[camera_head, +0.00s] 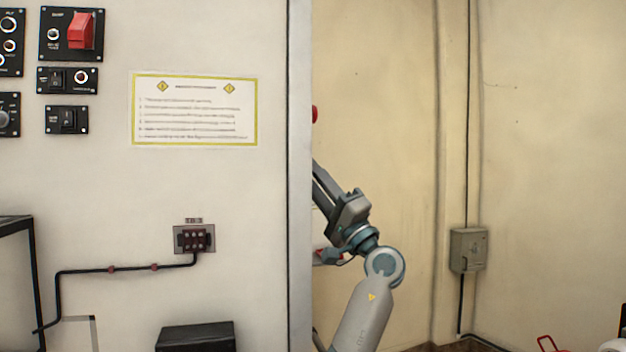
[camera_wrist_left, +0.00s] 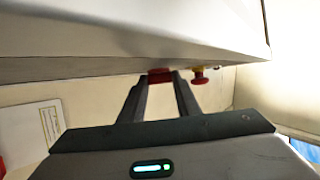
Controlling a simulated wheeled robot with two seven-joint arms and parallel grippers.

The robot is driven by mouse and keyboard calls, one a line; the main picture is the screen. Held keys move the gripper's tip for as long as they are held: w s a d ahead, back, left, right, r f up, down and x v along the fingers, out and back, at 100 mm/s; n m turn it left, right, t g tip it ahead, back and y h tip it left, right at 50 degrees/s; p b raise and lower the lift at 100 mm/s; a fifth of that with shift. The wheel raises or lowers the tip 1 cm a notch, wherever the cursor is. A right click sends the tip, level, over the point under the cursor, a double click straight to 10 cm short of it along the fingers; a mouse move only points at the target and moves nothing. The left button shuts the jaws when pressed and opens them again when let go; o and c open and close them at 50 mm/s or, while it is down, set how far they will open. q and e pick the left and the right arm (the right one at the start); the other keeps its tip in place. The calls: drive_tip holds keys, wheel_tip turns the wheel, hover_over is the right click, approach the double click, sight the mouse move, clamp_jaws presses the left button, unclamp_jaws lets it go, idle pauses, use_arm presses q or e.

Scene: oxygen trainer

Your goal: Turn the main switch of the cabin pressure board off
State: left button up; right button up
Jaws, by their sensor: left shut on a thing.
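My left gripper (camera_wrist_left: 160,82) shows in the left wrist view with its two fingers reaching to a red part (camera_wrist_left: 160,75) at the lower edge of a white cabinet face (camera_wrist_left: 150,30). The fingers are shut on this red part, which may be the main switch; its shape and setting are mostly hidden. In the head view the gripper (camera_head: 319,173) reaches behind the white cabinet's right edge, so its fingertips are hidden there. No board label is readable. My right gripper is not in view.
A red knob with a yellow base (camera_wrist_left: 199,77) is close right of the fingers. The cabinet front (camera_head: 230,185) carries a red-covered switch (camera_head: 82,30), several small panels and a yellow-bordered sign (camera_head: 194,110). A grey box (camera_head: 468,250) hangs on the right wall.

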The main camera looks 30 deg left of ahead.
use_arm(q)
drive_tip(key=o, duration=1)
drive_tip(key=shift+f, duration=0.1)
drive_tip(key=shift+o, duration=0.2)
drive_tip(key=shift+d, duration=0.1)
drive_tip(key=b+v, duration=0.4)
drive_tip(key=v, duration=1.3)
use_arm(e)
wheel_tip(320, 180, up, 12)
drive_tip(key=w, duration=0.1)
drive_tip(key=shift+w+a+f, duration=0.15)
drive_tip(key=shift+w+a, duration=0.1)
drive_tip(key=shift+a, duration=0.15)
use_arm(q)
drive_tip(key=shift+d+f, duration=0.1)
drive_tip(key=shift+f, duration=0.05)
